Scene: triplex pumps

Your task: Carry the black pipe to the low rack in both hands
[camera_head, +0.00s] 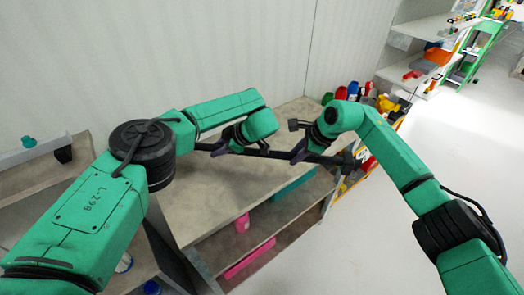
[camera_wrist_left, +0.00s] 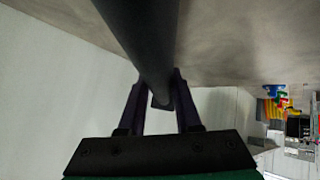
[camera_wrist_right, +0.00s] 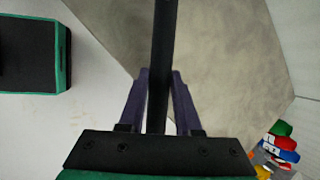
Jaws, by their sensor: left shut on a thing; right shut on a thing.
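The black pipe (camera_head: 270,153) is held roughly level above the grey bench top (camera_head: 230,185), with a thicker dark end at its right. My left gripper (camera_head: 220,149) is shut on it near its left part. My right gripper (camera_head: 299,153) is shut on it further right. In the left wrist view the pipe (camera_wrist_left: 145,45) runs between the fingers (camera_wrist_left: 158,100). In the right wrist view the pipe (camera_wrist_right: 162,60) also passes between the fingers (camera_wrist_right: 158,100). I cannot tell which piece of furniture is the low rack.
Below the bench top is a shelf with a pink container (camera_head: 242,222), a pink tray (camera_head: 250,258) and a teal bin (camera_head: 293,184). Several coloured bottles and tools stand at the back right. A white wall (camera_head: 200,50) is behind; open floor (camera_head: 370,240) lies to the right.

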